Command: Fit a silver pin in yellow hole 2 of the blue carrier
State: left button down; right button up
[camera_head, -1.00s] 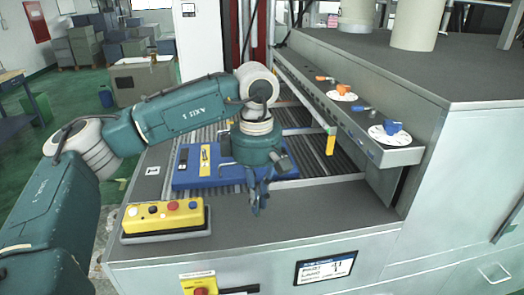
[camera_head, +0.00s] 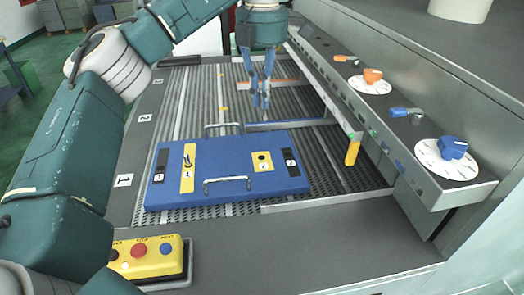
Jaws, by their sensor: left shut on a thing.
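The blue carrier (camera_head: 225,185) lies flat on the ribbed conveyor bed, with a wire handle on its near and far sides. A yellow plate (camera_head: 188,168) with dark markings is on its left half. A second yellow plate (camera_head: 262,161) with a round dark hole is on its right half. The plates' small numbers are too small to read surely. My left gripper (camera_head: 260,97) points down above the bed, beyond the carrier's far edge and apart from it. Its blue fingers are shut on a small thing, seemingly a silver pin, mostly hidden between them. My right gripper is out of view.
A yellow button box (camera_head: 148,258) stands at the near left. A grey rail ledge (camera_head: 400,130) with an orange knob (camera_head: 373,76) and a blue knob (camera_head: 453,147) runs along the right. A yellow-tipped bar (camera_head: 352,152) stands right of the carrier.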

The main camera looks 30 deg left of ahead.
aim_at(260, 114)
pick_arm(q)
jog(key=f, duration=0.2)
jog(key=f+p, duration=0.1)
jog(key=f, duration=0.4)
jog(key=shift+w+a+f+p, duration=0.1)
jog(key=shift+a+f+p, duration=0.15)
jog(key=shift+p, duration=0.1)
notch_tip(260, 114, down, 4)
jog(key=shift+d+f+p, duration=0.1)
jog(key=shift+f+p, duration=0.05)
jog(key=shift+p, duration=0.4)
notch_tip(260, 114, down, 4)
jog(key=shift+r+p, duration=0.25)
jog(key=shift+p, duration=0.35)
jog(key=shift+w+f, duration=0.1)
jog(key=shift+f, duration=0.4)
jog(key=c, duration=1.9)
grip_release()
jog(key=shift+c, duration=0.2)
jog(key=shift+o, duration=0.6)
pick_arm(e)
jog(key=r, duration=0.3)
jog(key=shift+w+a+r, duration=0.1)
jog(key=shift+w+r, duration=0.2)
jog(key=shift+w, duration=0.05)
